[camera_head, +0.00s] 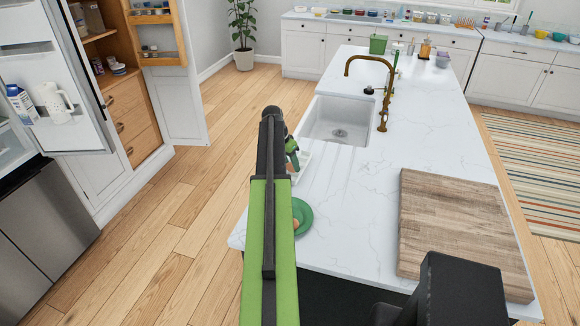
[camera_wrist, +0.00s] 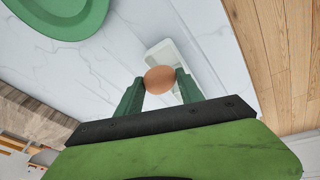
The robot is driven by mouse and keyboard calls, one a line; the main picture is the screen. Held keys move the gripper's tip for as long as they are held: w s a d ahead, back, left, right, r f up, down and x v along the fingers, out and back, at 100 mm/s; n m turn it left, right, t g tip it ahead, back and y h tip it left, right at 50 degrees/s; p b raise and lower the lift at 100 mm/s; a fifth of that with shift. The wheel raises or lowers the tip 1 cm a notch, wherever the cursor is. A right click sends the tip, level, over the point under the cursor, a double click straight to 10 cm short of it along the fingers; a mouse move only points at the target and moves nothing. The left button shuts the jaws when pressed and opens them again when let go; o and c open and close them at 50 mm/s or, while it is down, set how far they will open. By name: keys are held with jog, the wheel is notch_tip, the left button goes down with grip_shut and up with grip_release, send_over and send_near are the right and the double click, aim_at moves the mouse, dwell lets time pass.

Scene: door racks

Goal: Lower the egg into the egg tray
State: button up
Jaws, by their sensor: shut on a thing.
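A brown egg (camera_wrist: 160,80) sits between the two green fingers of my gripper (camera_wrist: 160,82), which is shut on it in the wrist view. Behind the egg in that view is a white egg tray (camera_wrist: 161,52) on the marble counter; the egg and fingers hide part of it. The height of the egg above the tray cannot be told. In the head view my gripper (camera_head: 292,152) shows beside my arm, close to the white tray (camera_head: 303,158) near the sink.
A green plate (camera_head: 303,211) lies near the island's left edge, with a small brownish thing (camera_head: 295,224) partly hidden by my arm; the plate also shows in the wrist view (camera_wrist: 62,24). The sink (camera_head: 340,120) and brass faucet (camera_head: 384,105) are beyond. A wooden board (camera_head: 455,225) lies right.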

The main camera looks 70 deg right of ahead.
aim_at(289, 165)
jog(key=shift+f+b, duration=1.5)
jog(key=shift+b, duration=0.05)
dwell(0.7)
jog(key=o, duration=0.9)
jog(key=shift+c, duration=0.2)
jog(key=shift+r, duration=0.1)
jog(key=p+v, duration=1.6)
jog(key=v, duration=0.1)
jog(key=shift+p, duration=0.4)
jog(key=shift+w+a+r, duration=0.1)
